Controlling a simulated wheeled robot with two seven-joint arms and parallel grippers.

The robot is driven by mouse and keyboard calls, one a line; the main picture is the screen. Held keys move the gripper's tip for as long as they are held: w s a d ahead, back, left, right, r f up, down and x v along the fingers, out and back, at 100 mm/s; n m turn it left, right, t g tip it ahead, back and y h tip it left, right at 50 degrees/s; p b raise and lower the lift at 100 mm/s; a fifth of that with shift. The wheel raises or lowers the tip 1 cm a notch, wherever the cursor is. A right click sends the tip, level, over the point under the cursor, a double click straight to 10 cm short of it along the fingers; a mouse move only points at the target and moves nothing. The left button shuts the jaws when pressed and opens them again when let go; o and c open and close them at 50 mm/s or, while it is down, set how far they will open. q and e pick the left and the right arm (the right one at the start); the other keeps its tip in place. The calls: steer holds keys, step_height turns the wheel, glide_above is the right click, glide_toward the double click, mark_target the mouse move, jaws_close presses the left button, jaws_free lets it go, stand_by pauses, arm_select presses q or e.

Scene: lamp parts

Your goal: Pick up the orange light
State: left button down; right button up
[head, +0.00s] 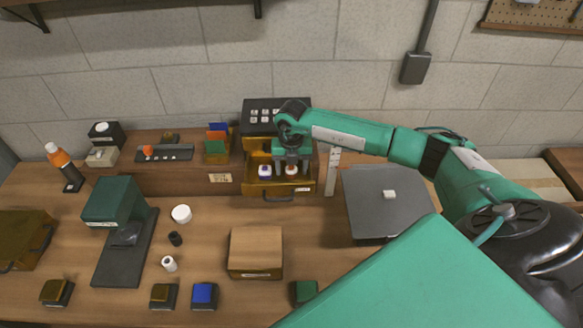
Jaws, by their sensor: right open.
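An open wooden drawer (308,189) holds two small white-topped lights. The one with orange colouring (291,171) is at the right. The one with blue-purple colouring (265,173) is at the left. My right gripper (291,165) points down into the drawer from above, its fingers open around or just above the orange light. I cannot tell whether the fingers touch it, and they partly hide it. My left gripper is not in view.
A black button box (262,113) stands behind the drawer. A grey plate (385,215) lies right of it. A wooden block (255,250) is in front. A green machine (113,202) and small parts, including a white cap (181,214), are at the left.

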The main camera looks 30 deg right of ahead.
mark_target(291, 171)
steer(key=c, duration=1.1)
steer(key=shift+o, duration=0.2)
steer(key=shift+s+a+r+b, duration=0.25)
steer(key=shift+s+b, duration=0.1)
steer(key=shift+b, duration=0.6)
step_height(291, 171, up, 6)
steer(key=b, duration=0.3)
steer(key=shift+r+b, duration=0.1)
steer(key=shift+b, duration=0.25)
steer(key=s+a+b, duration=0.3)
steer(key=s+a, duration=0.2)
steer(key=s, duration=0.3)
steer(key=s+a+b, duration=0.3)
steer(key=s+a, duration=0.2)
steer(key=s, duration=0.3)
steer(key=shift+s, duration=0.2)
